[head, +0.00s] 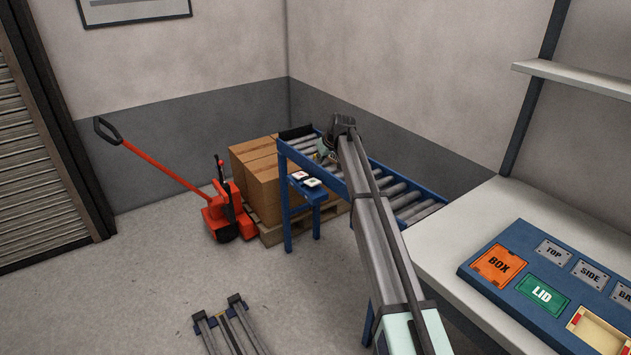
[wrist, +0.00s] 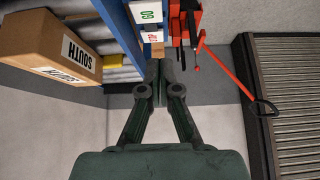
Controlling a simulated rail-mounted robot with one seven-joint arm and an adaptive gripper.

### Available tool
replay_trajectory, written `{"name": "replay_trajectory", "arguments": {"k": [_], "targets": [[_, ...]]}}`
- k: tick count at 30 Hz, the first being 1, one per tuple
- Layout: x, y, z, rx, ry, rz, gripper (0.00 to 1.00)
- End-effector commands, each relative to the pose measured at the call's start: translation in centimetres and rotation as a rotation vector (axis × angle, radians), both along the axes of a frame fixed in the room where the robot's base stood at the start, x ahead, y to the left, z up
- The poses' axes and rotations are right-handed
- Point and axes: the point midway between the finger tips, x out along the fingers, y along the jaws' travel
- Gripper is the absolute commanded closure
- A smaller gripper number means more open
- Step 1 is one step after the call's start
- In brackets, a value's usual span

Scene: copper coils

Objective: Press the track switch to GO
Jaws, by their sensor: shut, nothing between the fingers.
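The track switch is a pair of small white plates on a blue bracket at the side of the roller conveyor. In the head view one plate has a red mark (head: 299,176) and the other a green mark (head: 313,183). In the wrist view the plate with green GO lettering (wrist: 147,14) is at the top, with the red-lettered plate (wrist: 152,36) below it. My gripper (wrist: 157,72) is shut and empty, its fingertips close to the red-lettered plate in the picture. In the head view my gripper (head: 326,152) is over the conveyor side; whether it touches the switch cannot be told.
The blue-framed roller conveyor (head: 408,203) runs under my arm. A carton labelled SOUTH (wrist: 50,45) sits on the rollers in the wrist view. Cartons (head: 262,186) and a red pallet jack (head: 226,217) stand behind. A bench (head: 465,235) holds a blue board (head: 515,236).

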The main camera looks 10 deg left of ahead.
Motion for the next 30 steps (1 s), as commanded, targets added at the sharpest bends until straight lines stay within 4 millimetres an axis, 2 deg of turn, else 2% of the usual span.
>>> {"name": "replay_trajectory", "arguments": {"k": [17, 23, 30], "targets": [[0.1, 0.2, -0.6, -0.012, -0.009, 0.02, 1.0], [1.3, 1.2, -2.7, -0.012, -0.008, 0.021, 1.0], [3.3, 2.9, -6.6, -0.012, -0.008, 0.021, 1.0]]}}
